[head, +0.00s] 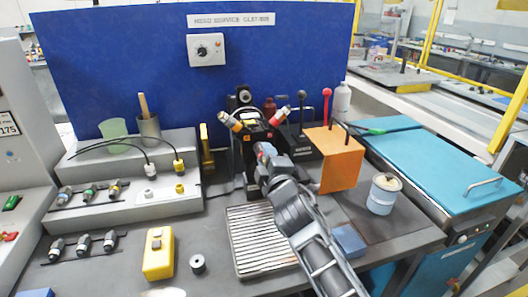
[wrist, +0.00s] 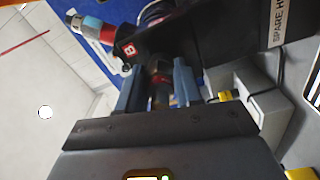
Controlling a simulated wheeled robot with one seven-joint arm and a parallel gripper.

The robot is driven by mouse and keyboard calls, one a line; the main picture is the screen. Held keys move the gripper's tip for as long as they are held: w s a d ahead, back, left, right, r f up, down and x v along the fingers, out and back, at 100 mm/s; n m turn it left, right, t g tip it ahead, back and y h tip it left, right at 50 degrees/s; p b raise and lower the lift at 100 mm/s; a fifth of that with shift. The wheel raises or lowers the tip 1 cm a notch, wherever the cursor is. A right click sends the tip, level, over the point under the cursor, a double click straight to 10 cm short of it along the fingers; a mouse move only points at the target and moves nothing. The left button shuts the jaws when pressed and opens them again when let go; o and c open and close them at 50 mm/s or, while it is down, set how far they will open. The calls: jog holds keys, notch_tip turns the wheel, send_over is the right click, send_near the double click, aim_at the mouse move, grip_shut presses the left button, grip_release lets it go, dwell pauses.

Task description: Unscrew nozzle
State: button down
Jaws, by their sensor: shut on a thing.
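A black machine head (head: 250,108) stands at the back middle of the bench, with nozzles on stubby arms. My gripper (head: 264,154) reaches the front of this head. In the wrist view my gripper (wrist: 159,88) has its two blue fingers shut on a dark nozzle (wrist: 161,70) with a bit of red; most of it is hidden. A red and blue nozzle (wrist: 92,29) by a "B" label stays on the head, apart from the fingers.
A ribbed tray (head: 262,245) lies below my arm. An orange panel (head: 340,160) and a white-blue can (head: 382,198) are at right.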

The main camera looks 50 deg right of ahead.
jog(key=shift+w+a+f+n, duration=0.2)
jog(key=shift+f+n, duration=0.3)
jog(key=shift+n, duration=0.7)
jog(key=c, duration=1.1)
grip_release()
jog(key=shift+w+f, duration=0.1)
jog(key=o, duration=0.4)
jog(key=shift+d+r, duration=0.1)
jog(key=shift+r, duration=0.15)
jog(key=shift+o, duration=0.2)
jog(key=shift+s+f, duration=0.15)
jog(key=shift+s, duration=0.1)
jog(key=b+v, duration=0.2)
jog(key=v, duration=0.5)
jog(key=shift+s+a, duration=0.25)
